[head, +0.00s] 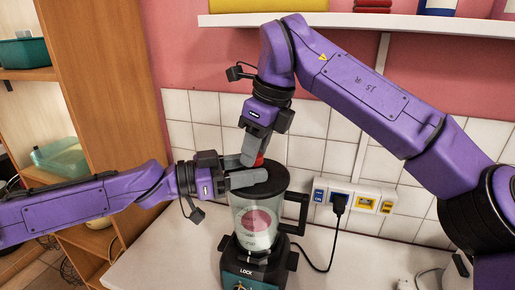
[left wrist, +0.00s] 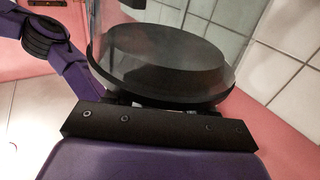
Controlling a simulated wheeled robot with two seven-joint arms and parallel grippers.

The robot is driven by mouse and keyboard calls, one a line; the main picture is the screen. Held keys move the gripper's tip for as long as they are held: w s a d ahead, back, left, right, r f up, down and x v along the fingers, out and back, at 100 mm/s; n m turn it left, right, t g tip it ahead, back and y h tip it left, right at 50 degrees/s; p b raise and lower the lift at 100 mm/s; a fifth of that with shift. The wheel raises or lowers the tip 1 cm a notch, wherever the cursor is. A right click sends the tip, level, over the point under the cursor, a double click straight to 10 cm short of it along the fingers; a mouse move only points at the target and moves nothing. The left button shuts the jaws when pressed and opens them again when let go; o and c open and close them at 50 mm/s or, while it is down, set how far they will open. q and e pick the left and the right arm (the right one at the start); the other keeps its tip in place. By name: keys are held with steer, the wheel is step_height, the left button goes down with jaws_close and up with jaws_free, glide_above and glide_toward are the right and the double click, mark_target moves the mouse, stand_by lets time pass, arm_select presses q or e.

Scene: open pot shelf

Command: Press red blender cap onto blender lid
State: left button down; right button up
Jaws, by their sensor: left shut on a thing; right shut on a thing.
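The blender (head: 258,225) stands upright on the counter, its clear jar holding something pinkish-red. The black blender lid (head: 272,184) sits on top of the jar; its broad dark disc fills the left wrist view (left wrist: 165,62). My right gripper (head: 254,160) comes from above and is shut on the red blender cap (head: 259,160), just over the lid's middle. Its fingers hide most of the cap, and I cannot tell whether the cap touches the lid. My left gripper (head: 248,179) reaches in from the left and is shut on the lid at its near left edge.
A power strip (head: 354,195) with a black plug is on the wall to the right; its cable runs down to the counter (head: 330,262). A white shelf (head: 360,22) hangs above. A wooden shelf unit (head: 110,90) stands at left.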

steer(key=shift+w+d, duration=0.1)
stand_by(0.4)
steer(key=shift+w+d+f, duration=0.1)
steer(key=shift+w+f, duration=0.1)
steer(key=shift+f, duration=0.6)
stand_by(0.5)
steer(key=shift+r, duration=0.15)
steer(key=shift+r, duration=0.3)
steer(key=shift+s+r, duration=0.15)
steer(key=shift+r, duration=0.35)
